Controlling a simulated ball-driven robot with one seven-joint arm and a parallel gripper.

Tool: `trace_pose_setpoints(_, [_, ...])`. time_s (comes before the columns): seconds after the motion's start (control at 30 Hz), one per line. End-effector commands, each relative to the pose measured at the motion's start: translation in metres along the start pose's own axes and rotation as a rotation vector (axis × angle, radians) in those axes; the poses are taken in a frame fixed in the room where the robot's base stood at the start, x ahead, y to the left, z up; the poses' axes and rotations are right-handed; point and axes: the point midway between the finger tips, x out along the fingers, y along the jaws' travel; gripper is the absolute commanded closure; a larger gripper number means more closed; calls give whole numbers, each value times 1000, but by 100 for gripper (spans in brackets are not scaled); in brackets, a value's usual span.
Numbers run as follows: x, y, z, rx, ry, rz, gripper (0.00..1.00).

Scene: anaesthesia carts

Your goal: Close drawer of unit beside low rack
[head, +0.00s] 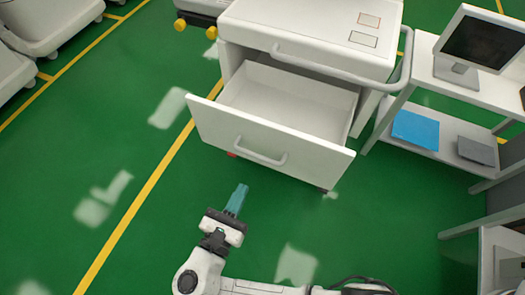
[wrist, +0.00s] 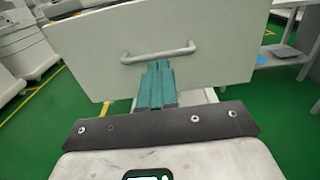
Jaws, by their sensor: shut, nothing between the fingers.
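A white cart (head: 310,38) stands at the top centre in the head view, with one drawer (head: 268,138) pulled far out and empty. The drawer front has a grey bar handle (head: 262,153) and faces me. My gripper (head: 238,198) has teal fingers that are shut and empty, in front of and below the drawer front's left half. In the wrist view, the drawer front (wrist: 205,65) fills the upper middle, and the handle (wrist: 158,53) shows just above the fingertips (wrist: 158,68). I cannot tell whether the fingertips touch the front.
A low white rack (head: 440,130) right of the cart holds a blue folder (head: 415,130), a grey item (head: 478,150) and a monitor (head: 482,42). Grey furniture (head: 500,250) stands at the lower right. Green floor (head: 130,245) on the left is clear.

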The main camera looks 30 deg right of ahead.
Motion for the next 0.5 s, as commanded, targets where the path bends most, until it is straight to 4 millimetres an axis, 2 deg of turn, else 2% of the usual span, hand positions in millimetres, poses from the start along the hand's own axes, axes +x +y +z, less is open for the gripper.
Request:
trace_pose_setpoints(0.17, [27,-2,0,2,3,-9,100])
trace_pose_setpoints(0.5, [94,-2,0,3,4,-9,100])
